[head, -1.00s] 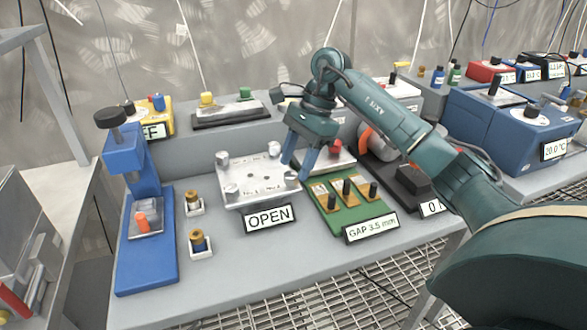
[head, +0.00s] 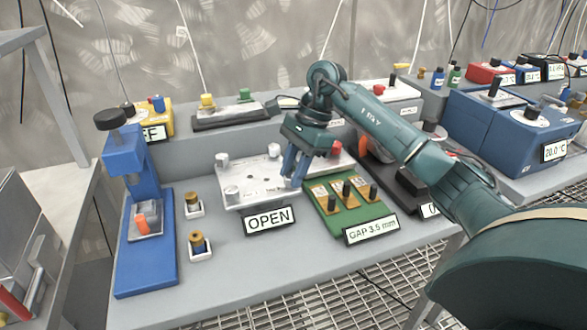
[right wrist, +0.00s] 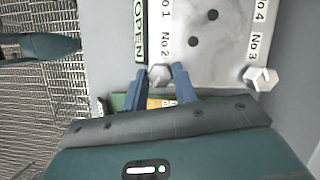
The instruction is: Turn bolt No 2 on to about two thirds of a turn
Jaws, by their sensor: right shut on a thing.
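A light metal plate (head: 250,182) with bolts at its corners lies on the grey bench. Its printed labels, No 1 to No 4, are readable in the right wrist view (right wrist: 208,45). Bolt No 2 (right wrist: 159,75) is at the plate's front right corner as the head sees it. My right gripper (head: 293,184) points down there, and its blue fingers are shut on bolt No 2, one on each side. In the head view the fingers hide that bolt. Bolt No 3 (right wrist: 261,78) stands apart from the gripper. My left gripper is not in view.
An OPEN sign (head: 269,218) stands before the plate. A green board (head: 340,212) with dark posts is close at the gripper's right. A blue press (head: 147,240) and two brass-topped pieces (head: 196,241) are at left.

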